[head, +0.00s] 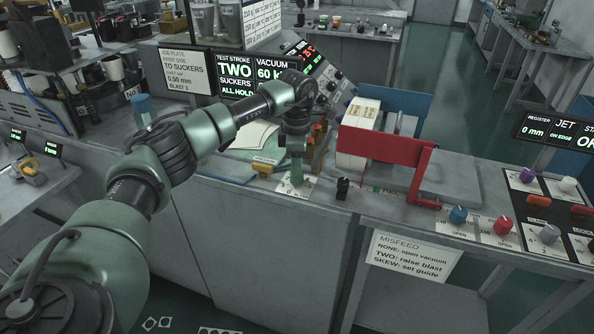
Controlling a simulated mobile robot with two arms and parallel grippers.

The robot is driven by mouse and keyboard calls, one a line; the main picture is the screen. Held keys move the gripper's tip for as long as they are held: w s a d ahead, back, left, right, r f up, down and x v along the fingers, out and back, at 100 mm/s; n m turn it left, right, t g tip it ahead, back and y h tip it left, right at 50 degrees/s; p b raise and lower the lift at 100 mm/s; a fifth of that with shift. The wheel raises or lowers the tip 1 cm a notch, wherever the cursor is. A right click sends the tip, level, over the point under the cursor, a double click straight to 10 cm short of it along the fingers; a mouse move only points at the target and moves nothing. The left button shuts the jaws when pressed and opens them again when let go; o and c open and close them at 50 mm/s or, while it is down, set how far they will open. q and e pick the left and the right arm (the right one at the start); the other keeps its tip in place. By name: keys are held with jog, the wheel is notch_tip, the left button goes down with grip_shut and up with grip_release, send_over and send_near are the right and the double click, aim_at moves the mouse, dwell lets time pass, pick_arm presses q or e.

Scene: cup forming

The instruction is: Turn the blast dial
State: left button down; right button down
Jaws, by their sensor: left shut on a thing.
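My left gripper (296,178) points straight down at the front edge of the bench, just left of the red guide. It is shut on the blast dial, which the fingers hide almost wholly. A white scale plate (291,192) with printed marks shows around the fingertips; I cannot read the setting. The display at the back (235,75) reads TEST STROKE, TWO SUCKERS, ALL HOLD. My right gripper is not in view.
A black knob (342,188) stands just right of the gripper. The red guide (388,147) rises beside a paper stack (351,146). A MISFEED card (413,257) hangs in front.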

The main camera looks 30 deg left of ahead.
pick_arm(q)
jog(key=shift+r, duration=0.1)
jog(key=c, duration=1)
grip_release()
notch_tip(320, 180, up, 8)
jog(key=shift+f+b, duration=0.1)
jog(key=shift+b, duration=0.8)
jog(key=shift+f, duration=0.1)
